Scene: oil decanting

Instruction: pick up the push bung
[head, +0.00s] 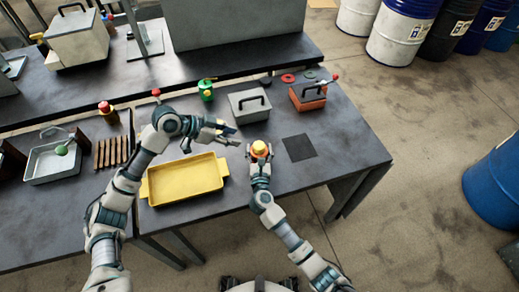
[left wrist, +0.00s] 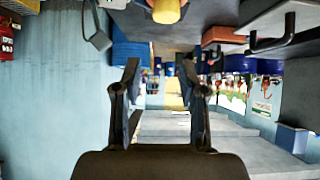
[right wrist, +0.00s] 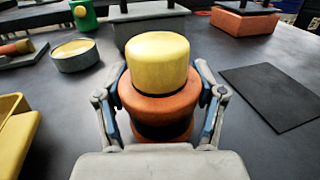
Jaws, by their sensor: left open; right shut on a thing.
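An orange, squat container (right wrist: 160,105) with a dark band and a rounded yellow top (right wrist: 157,58), which looks like the push bung, stands upright on the table. My right gripper (right wrist: 160,85) is shut around the orange body, below the yellow top. In the head view the yellow top (head: 260,147) shows between the right fingers. My left gripper (head: 233,136) is open and empty, left of and slightly beyond the container. Its spread fingers (left wrist: 160,75) hold nothing in the left wrist view, where the yellow top (left wrist: 166,10) appears at the upper edge.
A yellow tray (head: 185,193) lies left of the container, a black mat (head: 299,148) right. Behind stand a grey handled box (head: 248,105), an orange handled box (head: 306,97) and a green can (head: 206,92). A round tin (right wrist: 75,55) sits at left in the right wrist view.

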